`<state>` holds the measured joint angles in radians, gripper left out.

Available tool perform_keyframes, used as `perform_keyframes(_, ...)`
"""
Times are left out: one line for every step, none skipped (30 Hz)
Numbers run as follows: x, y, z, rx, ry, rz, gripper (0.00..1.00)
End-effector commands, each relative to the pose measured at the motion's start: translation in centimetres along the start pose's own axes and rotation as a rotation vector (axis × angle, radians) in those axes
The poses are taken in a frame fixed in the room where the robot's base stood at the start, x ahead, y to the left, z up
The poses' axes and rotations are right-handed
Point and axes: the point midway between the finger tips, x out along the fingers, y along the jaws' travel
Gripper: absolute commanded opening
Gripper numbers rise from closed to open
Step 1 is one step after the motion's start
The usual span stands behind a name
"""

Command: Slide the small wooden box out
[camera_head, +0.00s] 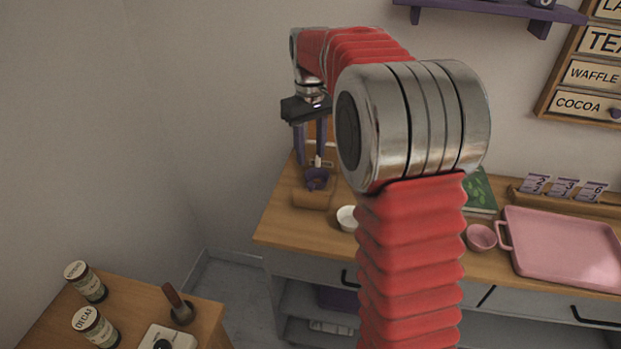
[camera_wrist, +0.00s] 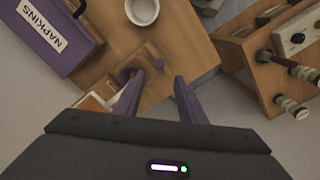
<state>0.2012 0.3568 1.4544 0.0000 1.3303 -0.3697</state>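The small wooden box (camera_head: 312,199) sits at the left end of the wooden counter, with purple parts on its top. In the wrist view the box (camera_wrist: 148,78) lies just beyond my fingertips, and its wood blends with the counter. My gripper (camera_head: 309,160) hangs above and slightly behind the box, pointing down. In the wrist view its two purple fingers (camera_wrist: 156,82) are apart, with nothing seen held between them. I cannot tell whether a finger touches the box's purple part. My own arm hides part of the counter to the right.
A white bowl (camera_head: 347,218) stands right of the box. A purple napkin box (camera_wrist: 52,35) shows in the wrist view. A pink cup (camera_head: 481,237) and pink tray (camera_head: 566,247) are further right. A lower side table (camera_head: 135,292) with jars stands at left, across a floor gap.

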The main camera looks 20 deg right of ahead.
Motion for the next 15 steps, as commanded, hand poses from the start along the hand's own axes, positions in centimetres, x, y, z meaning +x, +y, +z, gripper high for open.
perform_keyframes(0.9, 0.0, 0.1, 0.000, -0.003, -0.001, 0.37)
perform_keyframes(1.3, 0.0, 0.1, 0.000, -0.003, -0.001, 0.37)
perform_keyframes(1.9, 0.0, 0.1, 0.000, -0.003, -0.001, 0.37)
perform_keyframes(2.4, 0.0, 0.1, 0.000, -0.003, -0.001, 0.37)
perform_keyframes(2.9, 0.0, 0.1, 0.000, -0.003, -0.001, 0.37)
perform_keyframes(3.5, 0.0, 0.1, 0.000, -0.003, -0.001, 0.37)
perform_keyframes(4.0, 0.0, 0.1, 0.000, -0.003, -0.001, 0.37)
perform_keyframes(4.5, 0.0, 0.1, 0.000, -0.004, -0.002, 0.37)
perform_keyframes(5.1, 0.0, 0.1, 0.000, -0.003, -0.001, 0.37)
perform_keyframes(5.5, 0.0, 0.1, 0.000, -0.003, -0.001, 0.37)
perform_keyframes(6.0, 0.0, 0.1, 0.000, -0.003, -0.001, 0.37)
perform_keyframes(6.6, 0.0, 0.1, 0.000, -0.002, -0.001, 0.37)
perform_keyframes(7.0, 0.0, 0.1, 0.000, -0.003, -0.001, 0.37)
perform_keyframes(7.4, 0.0, 0.1, 0.000, -0.003, -0.001, 0.37)
perform_keyframes(7.9, 0.0, 0.0, 0.000, -0.002, -0.001, 0.37)
